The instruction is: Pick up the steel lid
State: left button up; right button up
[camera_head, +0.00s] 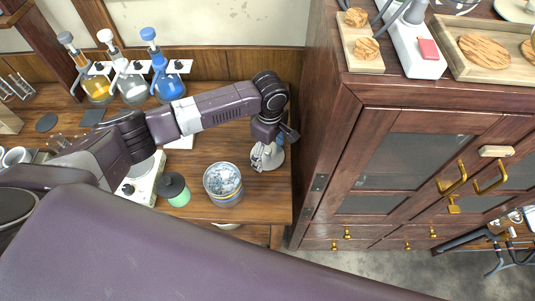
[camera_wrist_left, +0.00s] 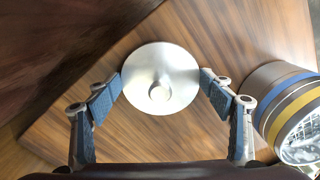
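The steel lid (camera_wrist_left: 161,78) is a round, shiny disc with a small knob in its middle. It lies on the wooden table in the left wrist view. In the head view it is partly hidden behind my left gripper (camera_head: 266,160). My left gripper also shows in the left wrist view (camera_wrist_left: 160,84), with its two blue-padded fingers apart on either side of the lid. Nothing is held between them. Whether the pads touch the lid's rim, I cannot tell. My right gripper is not in view.
A striped pot (camera_head: 223,184) stands just left of the lid in the head view, close to my left gripper. A dark-capped green jar (camera_head: 174,189) stands left of the pot. A tall wooden cabinet (camera_head: 330,160) rises close on the right. Flasks (camera_head: 168,84) stand at the back left.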

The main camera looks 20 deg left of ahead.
aim_at(269, 151)
pick_arm(q)
jog(key=c, duration=0.6)
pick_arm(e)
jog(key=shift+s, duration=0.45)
pick_arm(q)
jog(key=shift+o, duration=0.2)
notch_tip(269, 151, up, 20)
jog(key=b, duration=0.2)
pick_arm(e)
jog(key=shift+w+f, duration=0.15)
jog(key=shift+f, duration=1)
pick_arm(q)
jog(key=shift+r, duration=0.1)
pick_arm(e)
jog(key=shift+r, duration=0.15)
pick_arm(q)
notch_tip(269, 151, up, 4)
jog(key=p, duration=0.6)
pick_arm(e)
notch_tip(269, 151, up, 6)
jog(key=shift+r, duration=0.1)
